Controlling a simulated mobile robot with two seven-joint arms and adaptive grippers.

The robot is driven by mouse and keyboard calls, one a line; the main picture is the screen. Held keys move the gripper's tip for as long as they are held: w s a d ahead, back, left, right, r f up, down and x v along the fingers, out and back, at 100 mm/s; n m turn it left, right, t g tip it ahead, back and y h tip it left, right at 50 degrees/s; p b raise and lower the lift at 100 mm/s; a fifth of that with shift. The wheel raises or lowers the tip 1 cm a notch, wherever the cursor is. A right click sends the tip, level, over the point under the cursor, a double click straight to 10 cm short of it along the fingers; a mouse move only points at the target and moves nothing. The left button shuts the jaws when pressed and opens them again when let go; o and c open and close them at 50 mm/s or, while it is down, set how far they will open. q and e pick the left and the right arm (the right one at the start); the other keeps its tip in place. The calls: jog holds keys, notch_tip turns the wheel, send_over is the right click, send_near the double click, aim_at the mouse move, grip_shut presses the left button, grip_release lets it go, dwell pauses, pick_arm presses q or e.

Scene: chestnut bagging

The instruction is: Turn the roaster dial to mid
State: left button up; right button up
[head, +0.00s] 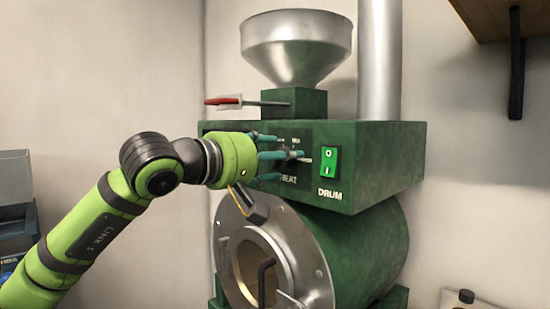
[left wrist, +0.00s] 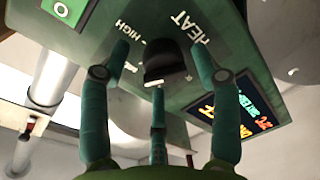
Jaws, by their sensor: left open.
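The green roaster (head: 385,150) carries a dark heat panel with a dial. In the left wrist view the dial (left wrist: 165,64) is a black knob between the HIGH and HEAT lettering. In the head view my fingers largely cover it, and its setting cannot be read surely. My left gripper (head: 285,157) comes in from the left, in front of the panel. Its three teal fingers are open and spread around the knob, also in the left wrist view (left wrist: 160,72); contact cannot be told. My right gripper is in neither view.
A green DRUM switch (head: 330,166) sits just right of the dial. A red-handled lever (head: 225,101) sticks out above, under the metal hopper (head: 296,48). The round drum front (head: 308,262) lies below my gripper. A lit display (left wrist: 240,110) shows in the left wrist view.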

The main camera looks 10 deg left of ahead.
pick_arm(q)
jog(key=shift+f, duration=0.1)
jog(key=v, duration=1.2)
